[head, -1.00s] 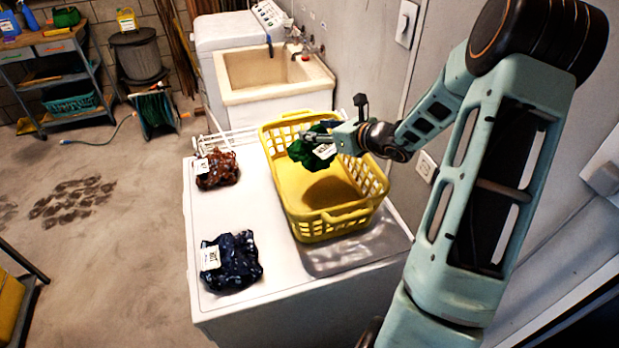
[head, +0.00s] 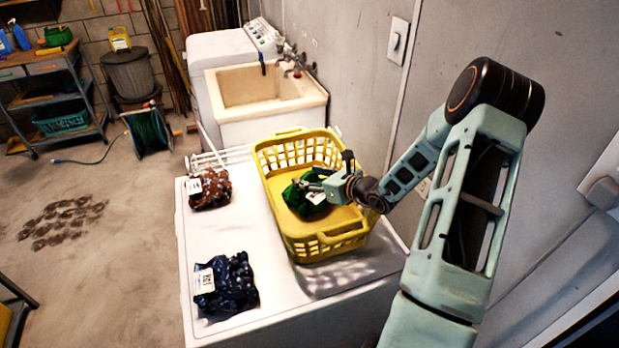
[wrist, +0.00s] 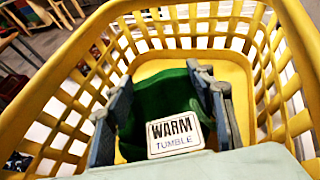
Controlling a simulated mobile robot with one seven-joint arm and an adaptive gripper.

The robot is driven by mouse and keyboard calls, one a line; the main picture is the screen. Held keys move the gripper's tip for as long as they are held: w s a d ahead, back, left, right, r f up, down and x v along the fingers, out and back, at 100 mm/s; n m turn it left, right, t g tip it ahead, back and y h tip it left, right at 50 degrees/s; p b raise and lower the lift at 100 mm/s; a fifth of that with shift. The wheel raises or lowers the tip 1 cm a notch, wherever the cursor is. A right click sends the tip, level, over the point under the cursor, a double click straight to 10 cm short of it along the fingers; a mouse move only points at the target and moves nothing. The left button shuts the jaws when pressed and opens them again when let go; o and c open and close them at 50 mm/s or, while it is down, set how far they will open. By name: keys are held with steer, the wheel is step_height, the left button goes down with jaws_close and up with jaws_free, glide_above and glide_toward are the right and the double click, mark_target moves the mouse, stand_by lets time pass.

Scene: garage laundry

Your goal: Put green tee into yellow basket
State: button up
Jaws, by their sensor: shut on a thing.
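The green tee (head: 303,197) is a crumpled dark green bundle with a white tag. It is inside the yellow basket (head: 345,236), low near the basket's floor; whether it touches the floor I cannot tell. My gripper (head: 318,184) reaches in over the basket's right side and is shut on the tee. In the wrist view, the two fingers (wrist: 160,105) stand on either side of the green tee (wrist: 165,92), whose tag reads "WARM TUMBLE". The yellow basket (wrist: 60,62) walls surround it there.
A red-brown patterned garment (head: 210,188) and a dark blue patterned garment (head: 226,286), both tagged, lie on the white machine top (head: 262,268) left of the basket. A utility sink (head: 268,95) stands behind. A grey wall (head: 350,70) is close on the right.

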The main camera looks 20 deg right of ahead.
steer(key=shift+f, duration=0.2)
steer(key=shift+f, duration=0.15)
steer(key=o, duration=1.6)
steer(key=shift+r, duration=0.3)
steer(key=b+v, duration=0.1)
steer(key=v, duration=0.6)
steer(key=shift+s+d, duration=0.1)
steer(key=shift+s, duration=0.1)
